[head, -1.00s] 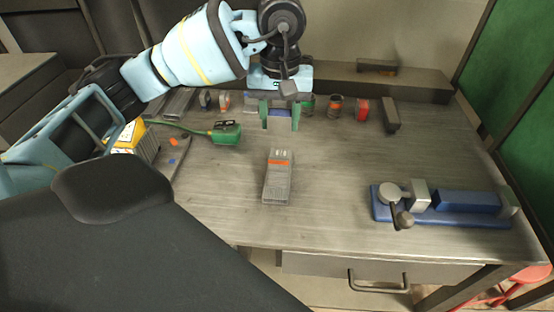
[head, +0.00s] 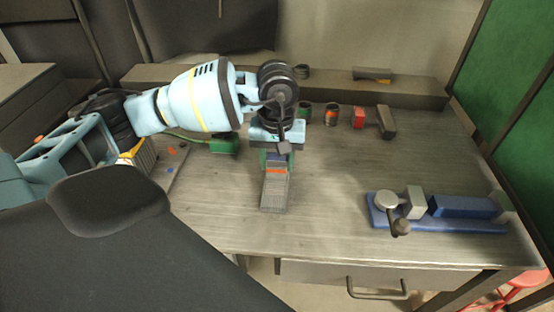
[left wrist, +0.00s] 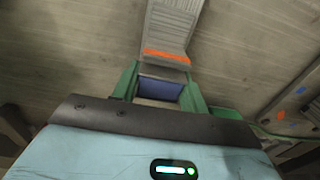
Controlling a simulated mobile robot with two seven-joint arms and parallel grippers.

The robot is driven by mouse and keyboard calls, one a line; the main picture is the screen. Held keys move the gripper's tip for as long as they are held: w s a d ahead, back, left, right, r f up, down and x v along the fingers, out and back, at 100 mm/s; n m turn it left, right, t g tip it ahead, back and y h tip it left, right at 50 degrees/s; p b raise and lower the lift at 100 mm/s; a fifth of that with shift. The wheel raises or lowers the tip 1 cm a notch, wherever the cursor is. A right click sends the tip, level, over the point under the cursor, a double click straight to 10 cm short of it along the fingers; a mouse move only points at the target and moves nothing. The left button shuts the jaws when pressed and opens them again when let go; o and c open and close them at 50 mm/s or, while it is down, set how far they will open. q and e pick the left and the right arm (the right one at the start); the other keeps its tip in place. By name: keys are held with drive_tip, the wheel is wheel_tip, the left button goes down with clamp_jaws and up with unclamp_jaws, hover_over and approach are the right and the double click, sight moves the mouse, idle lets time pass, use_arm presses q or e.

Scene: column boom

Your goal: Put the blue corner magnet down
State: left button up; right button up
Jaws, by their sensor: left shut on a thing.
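My left gripper (head: 277,158) has green fingers and is shut on the blue corner magnet (left wrist: 161,88), which shows as a dark blue block between the fingers in the left wrist view. In the head view the magnet is mostly hidden by the gripper and wrist. The gripper is over the middle of the workbench (head: 330,170), at the far end of a grey ribbed case with an orange band (head: 275,192). I cannot tell whether the magnet touches the bench or the case. My right gripper is not in view.
A blue vise (head: 465,207) sits at the right. Cans, a red box (head: 358,118) and a dark block (head: 386,122) stand at the back. A green tool (head: 224,145) and a yellow-edged box (head: 140,157) lie left. Bench between case and vise is clear.

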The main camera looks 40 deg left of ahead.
sight(277, 157)
use_arm(q)
drive_tip(key=shift+f, duration=0.2)
drive_tip(key=shift+f, duration=0.15)
drive_tip(key=o, duration=1.2)
drive_tip(key=shift+r, duration=0.45)
wheel_tip(277, 157, up, 12)
drive_tip(key=shift+f, duration=0.25)
drive_tip(key=shift+f, duration=0.1)
